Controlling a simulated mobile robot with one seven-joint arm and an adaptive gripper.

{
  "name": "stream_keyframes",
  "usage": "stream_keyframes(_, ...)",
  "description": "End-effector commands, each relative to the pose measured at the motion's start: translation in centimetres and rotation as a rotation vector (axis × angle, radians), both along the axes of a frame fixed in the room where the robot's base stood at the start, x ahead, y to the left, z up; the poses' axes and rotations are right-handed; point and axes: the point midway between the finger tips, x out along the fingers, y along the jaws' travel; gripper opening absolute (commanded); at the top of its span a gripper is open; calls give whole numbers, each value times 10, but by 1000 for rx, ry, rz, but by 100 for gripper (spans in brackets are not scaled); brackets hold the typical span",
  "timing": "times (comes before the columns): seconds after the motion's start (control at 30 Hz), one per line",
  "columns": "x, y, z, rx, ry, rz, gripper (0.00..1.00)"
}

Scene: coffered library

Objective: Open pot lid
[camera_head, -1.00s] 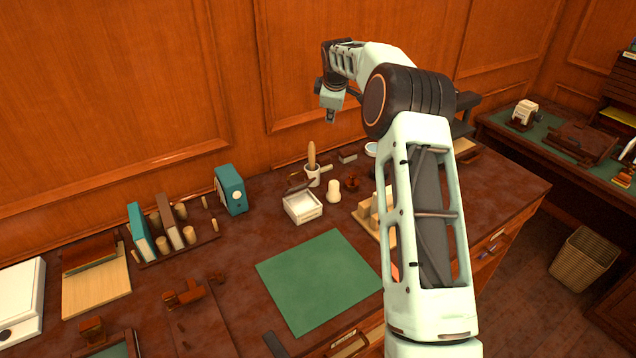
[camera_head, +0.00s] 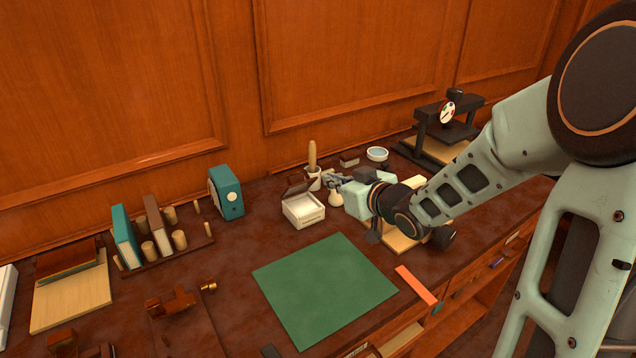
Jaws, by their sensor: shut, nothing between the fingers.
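A small white square container (camera_head: 303,211) stands behind the green mat. A dark brown flap (camera_head: 299,186) is tilted up at its back edge; I cannot tell if this is the pot lid. Just right of it is a white cup (camera_head: 314,183) with a wooden handle (camera_head: 312,155) standing up in it. A cream rounded piece (camera_head: 335,199) stands to the right, partly hidden by my gripper. My gripper (camera_head: 327,181) is shut and empty, low over the desk by the cup and the cream piece. Whether it touches either cannot be told.
The green mat (camera_head: 325,290) lies clear in front. A teal box (camera_head: 226,192) and a rack of books (camera_head: 125,237) stand left. A white bowl (camera_head: 377,154) and a black press with a dial (camera_head: 440,130) stand at the back right. An orange strip (camera_head: 416,285) lies at the front edge.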

Motion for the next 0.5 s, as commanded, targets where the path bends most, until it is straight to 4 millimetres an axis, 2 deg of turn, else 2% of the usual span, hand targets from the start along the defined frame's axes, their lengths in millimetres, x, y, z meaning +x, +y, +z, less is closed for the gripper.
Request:
stream_keyframes(0.1,-18,11,-3,56,10,18,0)
stream_keyframes(0.2,-20,16,-4,71,14,23,0)
stream_keyframes(0.37,-4,27,-11,72,14,25,0)
stream_keyframes(0.5,18,41,-21,73,15,25,0)
